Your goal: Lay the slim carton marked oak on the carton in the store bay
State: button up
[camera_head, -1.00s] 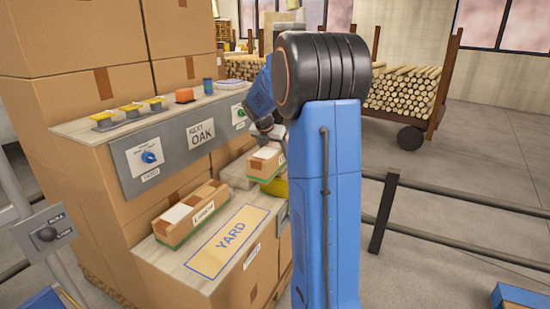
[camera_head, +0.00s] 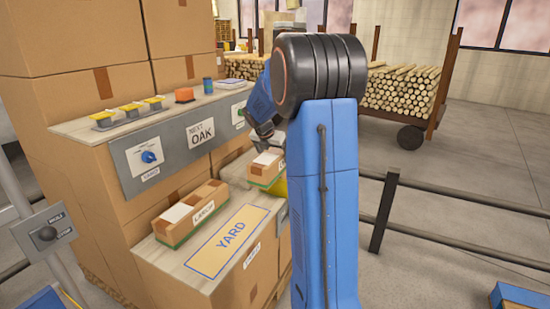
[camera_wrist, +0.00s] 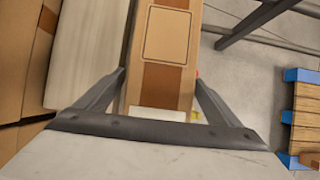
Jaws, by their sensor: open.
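A slim carton (camera_head: 266,172) with a white patch on top and a green lower edge is beside the yard top, under my gripper. Its front label is mostly hidden behind my arm, so I cannot read its mark. In the wrist view a carton (camera_wrist: 168,45) with brown tape and a printed square lies between my open fingers (camera_wrist: 158,76). Whether they touch it I cannot tell. In the head view my gripper (camera_head: 268,137) is small and partly hidden. Another slim carton (camera_head: 190,214), marked larch, lies on the yard top. The store bay's carton cannot be made out.
The yard top (camera_head: 205,277) has a clear yellow YARD rectangle (camera_head: 229,241). A post (camera_head: 383,212) with rails stands to the right. A log cart (camera_head: 415,95) is beyond.

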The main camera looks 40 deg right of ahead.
jog(key=v, duration=1.1)
jog(key=shift+s+a+r, duration=0.1)
jog(key=shift+r, duration=0.3)
jog(key=shift+s+a+r, duration=0.2)
jog(key=shift+s+a, duration=0.05)
jog(key=shift+a, duration=0.15)
jog(key=s+a+m+t+y, duration=0.25)
jog(key=s+a+m, duration=0.95)
jog(key=s+a, duration=0.65)
jog(key=s+a+f+m+y, duration=0.1)
jog(key=s+a+f+m, duration=0.3)
jog(key=s+a+m, duration=0.1)
jog(key=s+a+f+m+y, duration=0.2)
jog(key=s+a+f+m, duration=0.3)
jog(key=s+a, duration=0.3)
jog(key=shift+s+f, duration=0.2)
jog(key=shift+s, duration=1.05)
